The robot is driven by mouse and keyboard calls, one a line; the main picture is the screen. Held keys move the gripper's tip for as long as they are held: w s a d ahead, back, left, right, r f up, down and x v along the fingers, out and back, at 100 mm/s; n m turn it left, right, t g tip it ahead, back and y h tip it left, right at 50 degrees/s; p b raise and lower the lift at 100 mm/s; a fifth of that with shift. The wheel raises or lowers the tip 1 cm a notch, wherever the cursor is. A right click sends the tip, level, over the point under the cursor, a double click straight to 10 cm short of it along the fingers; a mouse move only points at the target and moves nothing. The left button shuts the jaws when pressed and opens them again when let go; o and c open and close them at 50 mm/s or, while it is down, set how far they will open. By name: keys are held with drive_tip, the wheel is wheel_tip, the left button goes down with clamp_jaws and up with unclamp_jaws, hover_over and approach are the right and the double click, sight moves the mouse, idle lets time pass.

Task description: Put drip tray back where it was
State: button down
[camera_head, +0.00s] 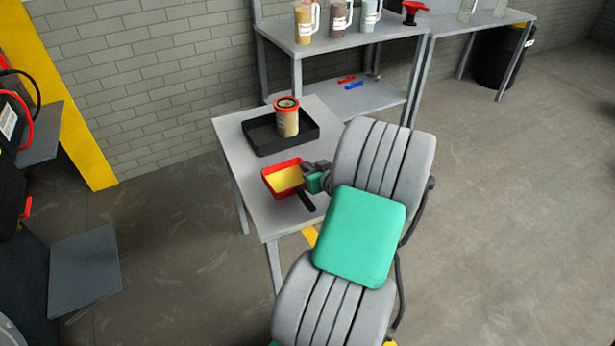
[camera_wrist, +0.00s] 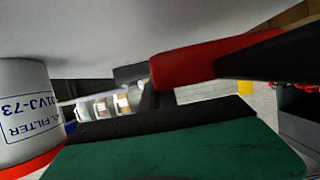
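A shallow black tray (camera_head: 272,148) lies on the small grey table, with a filter-like canister (camera_head: 288,120) with a red rim standing in it. I cannot tell for sure which is the drip tray. My gripper (camera_head: 310,174) is at the right side of the red pan, close to it, partly hidden by my arm. In the wrist view, the red pan (camera_wrist: 185,70) and a white filter (camera_wrist: 25,105) show; my fingers' opening is unclear.
The grey table (camera_head: 235,145) has bare room at its left edge. A shelf unit (camera_head: 345,45) behind holds several jugs and a red funnel (camera_head: 413,10). A red and a blue tool (camera_head: 354,86) lie on its lower shelf. A yellow post (camera_head: 70,110) stands at left.

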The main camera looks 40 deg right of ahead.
drive_tip(key=shift+f, duration=1.5)
drive_tip(key=shift+f, duration=0.2)
drive_tip(key=c, duration=1.6)
unclamp_jaws()
drive_tip(key=shift+c, duration=0.2)
drive_tip(key=shift+r, duration=0.1)
drive_tip(key=shift+r, duration=0.25)
drive_tip(key=v, duration=1.2)
drive_tip(key=shift+f, duration=0.1)
